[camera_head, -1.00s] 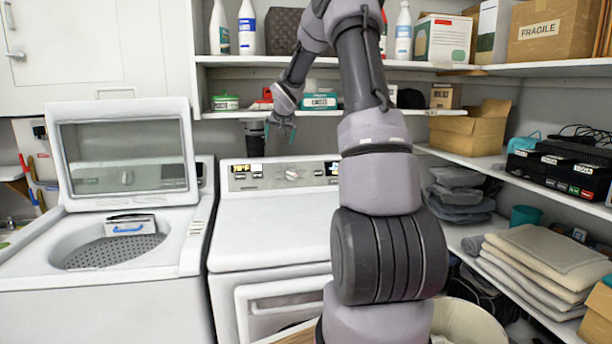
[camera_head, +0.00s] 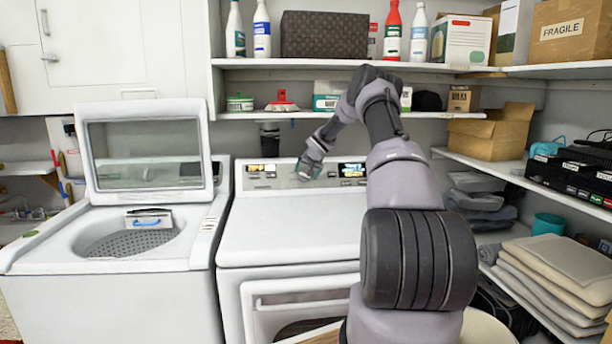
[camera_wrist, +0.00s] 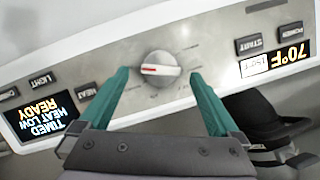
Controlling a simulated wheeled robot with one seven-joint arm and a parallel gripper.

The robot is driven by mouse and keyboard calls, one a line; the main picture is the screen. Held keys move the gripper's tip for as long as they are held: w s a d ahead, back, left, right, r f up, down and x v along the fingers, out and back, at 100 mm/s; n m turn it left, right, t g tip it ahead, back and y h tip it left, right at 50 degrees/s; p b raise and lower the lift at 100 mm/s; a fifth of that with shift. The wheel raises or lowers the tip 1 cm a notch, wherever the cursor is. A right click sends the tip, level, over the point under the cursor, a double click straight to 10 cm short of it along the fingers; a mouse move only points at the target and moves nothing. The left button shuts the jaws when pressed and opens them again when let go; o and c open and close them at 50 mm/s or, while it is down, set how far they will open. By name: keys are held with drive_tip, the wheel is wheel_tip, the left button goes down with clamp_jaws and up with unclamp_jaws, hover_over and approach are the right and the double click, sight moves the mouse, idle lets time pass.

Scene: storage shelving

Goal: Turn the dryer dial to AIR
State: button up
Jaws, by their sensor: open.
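The dryer (camera_head: 295,230) is the white machine right of the washer in the head view, with its control panel at the back. In the wrist view its dial (camera_wrist: 158,69) is a round silver knob with a red and white pointer line lying nearly level. The marks around it are too small to read. My gripper (camera_head: 308,168) is at the panel in the head view and covers the dial there. In the wrist view my gripper (camera_wrist: 158,76) is open, with one green finger on each side of the dial and visible gaps between them and it.
A shelf (camera_head: 350,115) with boxes hangs above the panel. The washer (camera_head: 130,245) stands open at left. The dryer top is clear.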

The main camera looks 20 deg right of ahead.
sight(305, 175)
drive_tip(key=shift+x, duration=1.3)
drive_tip(key=shift+c, duration=0.3)
drive_tip(key=c, duration=1.3)
